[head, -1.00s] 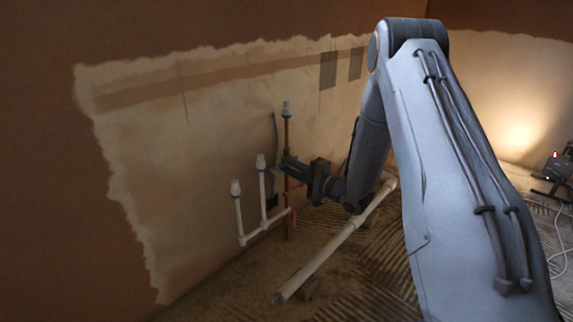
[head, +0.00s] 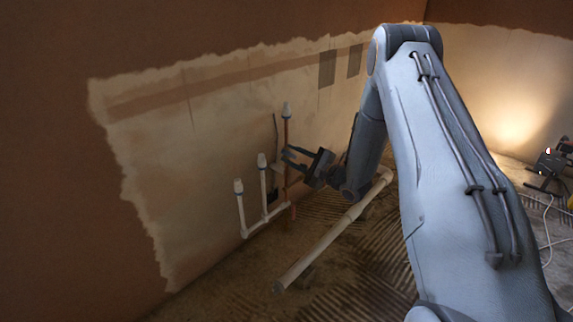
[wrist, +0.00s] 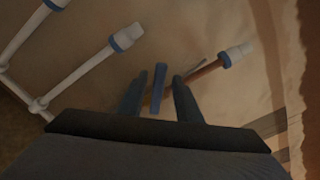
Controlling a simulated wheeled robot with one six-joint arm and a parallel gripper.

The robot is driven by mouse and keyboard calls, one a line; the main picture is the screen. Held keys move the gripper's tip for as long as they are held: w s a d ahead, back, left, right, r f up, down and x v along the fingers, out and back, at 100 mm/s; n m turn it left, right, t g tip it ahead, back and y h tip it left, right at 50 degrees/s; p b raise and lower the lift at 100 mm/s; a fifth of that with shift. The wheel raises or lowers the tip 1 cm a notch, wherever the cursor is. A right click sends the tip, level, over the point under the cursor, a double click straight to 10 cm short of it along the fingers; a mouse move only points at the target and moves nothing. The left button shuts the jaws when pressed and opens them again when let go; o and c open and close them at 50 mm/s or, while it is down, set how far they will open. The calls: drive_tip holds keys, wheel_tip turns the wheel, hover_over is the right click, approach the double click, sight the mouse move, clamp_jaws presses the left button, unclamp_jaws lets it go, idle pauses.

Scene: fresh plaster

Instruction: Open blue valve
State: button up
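The blue valve handle (wrist: 158,88) is a narrow blue bar in the wrist view, between my two fingers with a gap on each side. My gripper (wrist: 159,92) is open around it and does not appear to touch it. In the head view my gripper (head: 287,166) is at the copper pipe (head: 286,133), its two fingers spread and pointing left towards the wall. The handle is too small and dark to make out clearly there. The valve body is hidden in the wrist view.
Two white capped pipes (head: 240,210) and (head: 263,185) stand left of the copper pipe by the plastered wall (head: 200,130). A long pale pipe (head: 320,247) lies across the floor below my arm. A lamp (head: 552,160) stands far right.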

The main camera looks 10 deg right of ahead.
drive_tip(key=shift+a, duration=0.1)
drive_tip(key=shift+s+d+p, duration=0.3)
drive_tip(key=shift+s+p, duration=0.05)
drive_tip(key=shift+s, duration=0.05)
drive_tip(key=p+v, duration=0.5)
drive_tip(key=v, duration=0.6)
